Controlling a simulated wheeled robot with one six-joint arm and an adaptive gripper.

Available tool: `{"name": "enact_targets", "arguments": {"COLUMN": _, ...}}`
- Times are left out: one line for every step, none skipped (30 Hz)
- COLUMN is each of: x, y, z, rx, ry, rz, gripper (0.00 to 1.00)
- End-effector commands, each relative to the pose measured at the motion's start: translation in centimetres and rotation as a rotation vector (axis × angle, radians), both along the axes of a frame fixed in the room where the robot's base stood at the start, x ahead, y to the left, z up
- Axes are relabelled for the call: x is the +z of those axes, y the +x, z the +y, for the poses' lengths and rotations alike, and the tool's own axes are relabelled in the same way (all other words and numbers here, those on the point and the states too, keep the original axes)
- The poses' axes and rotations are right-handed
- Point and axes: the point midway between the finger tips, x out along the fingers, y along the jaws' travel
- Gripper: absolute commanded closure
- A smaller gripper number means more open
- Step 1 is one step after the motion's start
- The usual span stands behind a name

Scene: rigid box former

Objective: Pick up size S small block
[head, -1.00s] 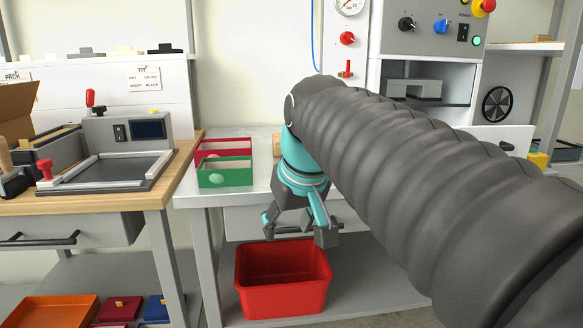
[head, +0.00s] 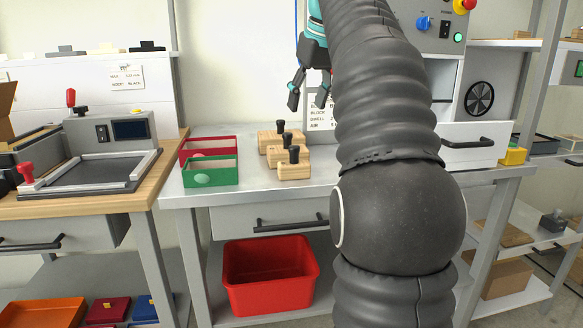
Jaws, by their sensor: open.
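Wooden blocks with black knobs on top stand in a row on the grey bench: a front block (head: 294,170), a middle block (head: 284,154) and a back block (head: 274,137). I cannot read any size marks on them, so I cannot tell which is size S. My gripper (head: 307,99) is open and empty, fingers pointing down, above and slightly right of the blocks and well clear of them. My arm hides part of the bench to their right.
Green (head: 211,176) and red (head: 222,143) trays stand left of the blocks on the bench (head: 258,190). A red bin (head: 230,284) sits on the lower shelf. A placard (head: 318,124) stands behind. The bench top between the blocks and the front edge is clear.

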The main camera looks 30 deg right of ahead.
Motion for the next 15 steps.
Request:
{"name": "enact_targets", "arguments": {"x": -0.5, "y": 0.1, "z": 0.1, "rx": 0.001, "ry": 0.002, "rz": 0.003, "gripper": 0.46}}
{"name": "enact_targets", "arguments": {"x": -0.8, "y": 0.3, "z": 0.1, "rx": 0.0, "ry": 0.001, "rz": 0.002, "gripper": 0.46}}
{"name": "enact_targets", "arguments": {"x": -1.4, "y": 0.5, "z": 0.1, "rx": 0.001, "ry": 0.002, "rz": 0.003, "gripper": 0.46}}
{"name": "enact_targets", "arguments": {"x": -1.8, "y": 0.6, "z": 0.1, "rx": 0.001, "ry": 0.002, "rz": 0.003, "gripper": 0.46}}
{"name": "enact_targets", "arguments": {"x": -2.2, "y": 0.8, "z": 0.1, "rx": 0.0, "ry": 0.001, "rz": 0.003, "gripper": 0.46}}
{"name": "enact_targets", "arguments": {"x": -3.1, "y": 1.1, "z": 0.1, "rx": -0.001, "ry": 0.001, "rz": 0.004, "gripper": 0.46}}
{"name": "enact_targets", "arguments": {"x": -3.6, "y": 1.3, "z": 0.1, "rx": 0.0, "ry": 0.001, "rz": 0.003, "gripper": 0.46}}
{"name": "enact_targets", "arguments": {"x": -4.2, "y": 1.5, "z": 0.1, "rx": 0.0, "ry": 0.001, "rz": 0.004, "gripper": 0.46}}
{"name": "enact_targets", "arguments": {"x": -4.8, "y": 1.8, "z": 0.1, "rx": 0.0, "ry": 0.0, "rz": 0.002, "gripper": 0.46}}
{"name": "enact_targets", "arguments": {"x": -5.3, "y": 2.0, "z": 0.2, "rx": 0.0, "ry": 0.001, "rz": 0.003, "gripper": 0.46}}
{"name": "enact_targets", "arguments": {"x": -5.7, "y": 2.2, "z": 0.2, "rx": 0.0, "ry": 0.0, "rz": 0.002, "gripper": 0.46}}
{"name": "enact_targets", "arguments": {"x": -6.2, "y": 2.4, "z": 0.2, "rx": 0.0, "ry": 0.0, "rz": 0.002, "gripper": 0.46}}
{"name": "enact_targets", "arguments": {"x": -6.5, "y": 2.5, "z": 0.2, "rx": 0.0, "ry": 0.0, "rz": 0.002, "gripper": 0.46}}
{"name": "enact_targets", "arguments": {"x": -6.7, "y": 2.7, "z": 0.2, "rx": 0.0, "ry": 0.0, "rz": 0.002, "gripper": 0.46}}
{"name": "enact_targets", "arguments": {"x": -7.0, "y": 2.8, "z": 0.2, "rx": 0.0, "ry": -0.001, "rz": 0.0, "gripper": 0.46}}
